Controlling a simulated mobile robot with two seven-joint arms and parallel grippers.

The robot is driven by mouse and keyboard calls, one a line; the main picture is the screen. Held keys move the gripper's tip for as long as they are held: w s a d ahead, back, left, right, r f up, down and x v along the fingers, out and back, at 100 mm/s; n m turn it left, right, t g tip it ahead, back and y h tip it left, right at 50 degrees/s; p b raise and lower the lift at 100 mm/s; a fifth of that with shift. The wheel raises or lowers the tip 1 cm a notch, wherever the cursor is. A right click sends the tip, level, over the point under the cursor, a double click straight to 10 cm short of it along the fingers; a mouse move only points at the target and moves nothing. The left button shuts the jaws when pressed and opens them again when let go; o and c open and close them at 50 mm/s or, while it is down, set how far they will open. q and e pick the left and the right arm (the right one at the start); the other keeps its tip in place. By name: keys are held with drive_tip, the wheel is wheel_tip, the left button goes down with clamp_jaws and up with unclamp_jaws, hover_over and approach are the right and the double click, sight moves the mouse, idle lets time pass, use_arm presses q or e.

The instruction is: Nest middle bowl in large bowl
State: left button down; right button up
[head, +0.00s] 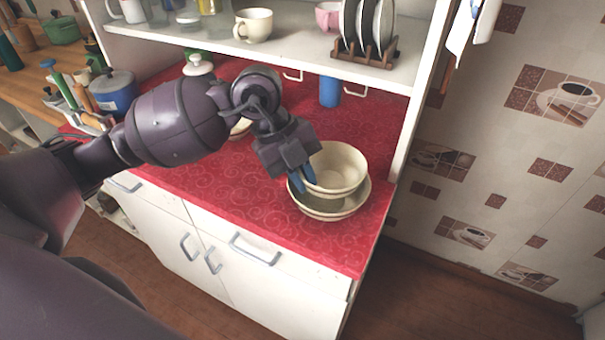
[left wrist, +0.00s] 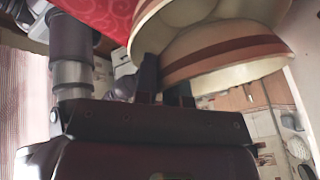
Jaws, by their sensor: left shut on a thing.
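The middle bowl (head: 338,166) is cream and sits tilted slightly within the outline of the large bowl (head: 345,213). In the head view the large bowl's rim shows around its lower side. My left gripper (head: 303,180) is shut on the left rim of the middle bowl, its blue fingers pointing down. In the left wrist view the middle bowl (left wrist: 225,52) shows a brown band and is close to the fingers (left wrist: 162,82); the large bowl (left wrist: 183,14) is beyond it. Whether the two bowls touch is hard to tell. My right gripper is not in view.
Another bowl (head: 240,128) is mostly hidden behind my left arm. A blue cup (head: 330,91) stands at the back of the red counter (head: 230,205). A shelf (head: 290,62) with a cup (head: 254,24) and a plate rack (head: 365,52) is above. The counter's front is clear.

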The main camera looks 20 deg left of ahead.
use_arm(q)
drive_tip(key=shift+f, duration=1.2)
idle(1.6)
drive_tip(key=c, duration=1.1)
unclamp_jaws()
drive_tip(key=p+v, duration=0.1)
drive_tip(key=v, duration=1)
drive_tip(key=shift+f, duration=0.1)
